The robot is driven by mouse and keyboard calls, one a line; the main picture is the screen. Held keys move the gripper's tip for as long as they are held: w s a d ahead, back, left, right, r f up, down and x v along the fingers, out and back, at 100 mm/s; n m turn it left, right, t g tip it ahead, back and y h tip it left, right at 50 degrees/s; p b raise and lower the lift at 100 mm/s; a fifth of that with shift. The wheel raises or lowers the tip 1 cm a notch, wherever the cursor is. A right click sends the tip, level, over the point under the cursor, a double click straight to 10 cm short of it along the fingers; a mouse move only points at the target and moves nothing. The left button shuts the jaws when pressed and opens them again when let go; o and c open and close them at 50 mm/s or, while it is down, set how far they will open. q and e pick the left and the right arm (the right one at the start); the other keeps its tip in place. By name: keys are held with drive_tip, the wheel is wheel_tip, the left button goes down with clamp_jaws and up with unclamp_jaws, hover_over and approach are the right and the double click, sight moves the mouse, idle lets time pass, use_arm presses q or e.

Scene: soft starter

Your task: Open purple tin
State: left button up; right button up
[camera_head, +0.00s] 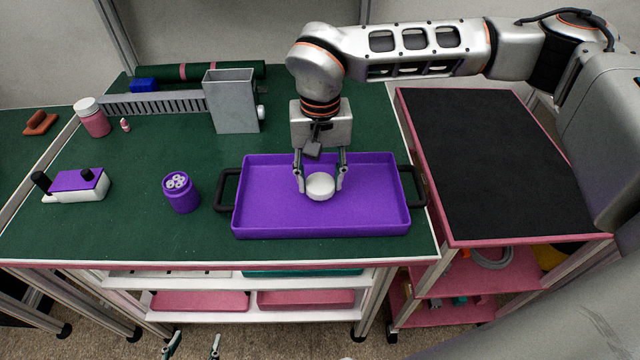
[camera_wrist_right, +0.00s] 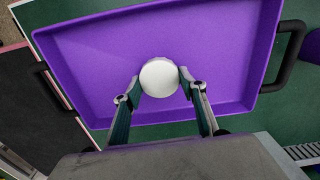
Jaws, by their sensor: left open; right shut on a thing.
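The purple tin (camera_head: 181,194) stands upright on the green table, left of the purple tray. Its top is open and several small pale round things show inside. A white round lid (camera_head: 320,186) is between the fingers of my right gripper (camera_head: 320,178), over the middle of the purple tray (camera_head: 265,222). In the right wrist view the lid (camera_wrist_right: 159,77) sits between the two fingertips (camera_wrist_right: 160,85), with the tray floor beneath. I cannot tell whether the lid touches the tray. My left gripper (camera_head: 194,345) is low at the bottom edge, open and empty, in front of the table.
A grey metal bin with a ribbed rail (camera_head: 232,100) stands at the back. A pink jar with a white cap (camera_head: 92,117) and a purple and white device (camera_head: 75,186) are at the left. A black-topped cart (camera_head: 500,160) stands right.

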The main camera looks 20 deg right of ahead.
sight(320, 182)
drive_tip(key=shift+f, duration=1.2)
drive_tip(key=shift+f, duration=0.1)
drive_tip(key=o, duration=1.2)
drive_tip(key=shift+o, duration=0.2)
wheel_tip(320, 182, up, 12)
drive_tip(key=shift+s, duration=0.1)
